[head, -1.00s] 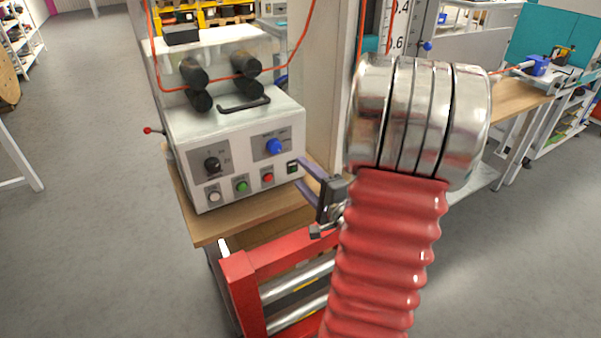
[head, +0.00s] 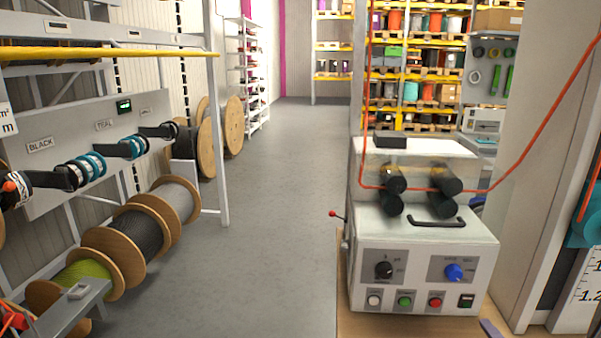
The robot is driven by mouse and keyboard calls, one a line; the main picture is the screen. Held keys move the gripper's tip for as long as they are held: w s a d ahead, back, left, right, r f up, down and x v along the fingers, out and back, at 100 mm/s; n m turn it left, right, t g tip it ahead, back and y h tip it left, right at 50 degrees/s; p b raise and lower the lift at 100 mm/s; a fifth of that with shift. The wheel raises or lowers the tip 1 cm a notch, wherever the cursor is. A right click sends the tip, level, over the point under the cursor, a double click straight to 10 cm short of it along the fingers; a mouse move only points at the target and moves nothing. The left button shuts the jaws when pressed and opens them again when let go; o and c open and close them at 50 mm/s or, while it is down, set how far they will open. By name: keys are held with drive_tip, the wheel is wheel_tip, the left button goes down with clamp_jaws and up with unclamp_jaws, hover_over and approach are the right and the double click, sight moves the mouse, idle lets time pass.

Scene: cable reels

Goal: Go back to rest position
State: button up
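My gripper and arm do not show in the head view now. The white cable machine (head: 423,245) stands at the right on a wooden table top (head: 375,325). Its front has a black knob, a blue knob and several small buttons. An orange cable (head: 532,140) runs through the black rollers (head: 393,187) on top of it. No rest position is marked in the view.
At the left a rack holds large cable reels (head: 140,232) and small spools (head: 90,168) on pegs. A grey floor aisle (head: 275,190) runs clear down the middle. Shelves with coloured reels (head: 415,90) stand at the back. A post (head: 540,170) stands at the right.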

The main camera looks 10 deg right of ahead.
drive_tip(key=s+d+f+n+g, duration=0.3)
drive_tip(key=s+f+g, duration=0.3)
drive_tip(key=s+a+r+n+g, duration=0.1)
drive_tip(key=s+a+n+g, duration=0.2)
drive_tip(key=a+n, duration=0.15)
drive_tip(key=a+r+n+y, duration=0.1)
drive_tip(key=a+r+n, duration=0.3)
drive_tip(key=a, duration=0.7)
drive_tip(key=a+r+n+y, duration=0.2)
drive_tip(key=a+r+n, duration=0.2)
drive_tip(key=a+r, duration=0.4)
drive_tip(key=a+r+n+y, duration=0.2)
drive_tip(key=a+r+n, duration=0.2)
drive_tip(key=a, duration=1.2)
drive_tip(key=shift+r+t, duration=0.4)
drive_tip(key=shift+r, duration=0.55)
